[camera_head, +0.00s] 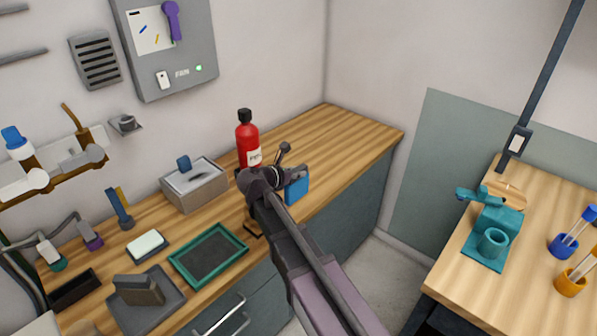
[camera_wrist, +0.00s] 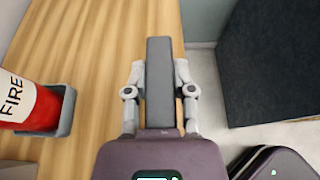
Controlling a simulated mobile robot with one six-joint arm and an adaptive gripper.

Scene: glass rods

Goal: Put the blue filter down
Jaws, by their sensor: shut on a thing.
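The blue filter (camera_head: 297,190) shows as a blue slab just right of my gripper (camera_head: 290,172) in the head view, by the worktop's front edge. My gripper is shut on it. In the wrist view my gripper (camera_wrist: 160,90) has one finger on each side of a slab seen edge-on, the filter (camera_wrist: 160,60), whose visible edge is dark grey. The slab lies in line with my gripper, close to the worktop's edge. I cannot tell whether it touches the wood. My arm hides part of the worktop beside it.
A red fire extinguisher (camera_head: 248,143) stands in a grey holder behind my gripper. On the wooden worktop (camera_head: 340,135) are a grey box (camera_head: 195,190), a green-rimmed tray (camera_head: 208,255) and a grey tray (camera_head: 170,312) bearing a grey block. The worktop's far right is clear. A second bench stands right.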

